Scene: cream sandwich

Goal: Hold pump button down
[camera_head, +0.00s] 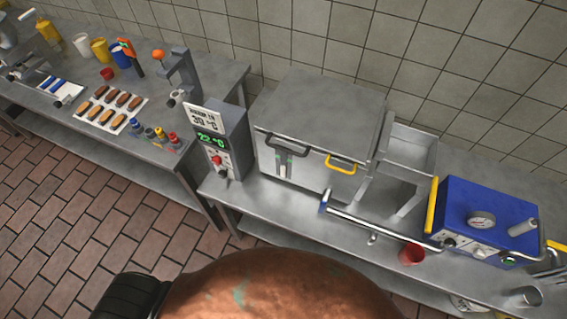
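A blue box-shaped machine (463,205) stands on the right part of the metal counter. It has a round gauge (481,219) on top, a short silver cylinder (522,228) beside the gauge and yellow side handles. Its front panel has a dark knob (449,243) and a small green-lit part (508,261). I cannot tell which of these is the pump button. A grey control box (227,128) with a green display reading 22 °C has a red knob or button (217,160) on its front. I make out neither of my grippers.
A large steel cabinet (320,108) with a yellow handle fills the counter's middle. A metal bar (380,222) runs along the front edge; a red cup (411,254) stands near its right end. The left table holds a tray of brown bars (112,107) and several small bottles.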

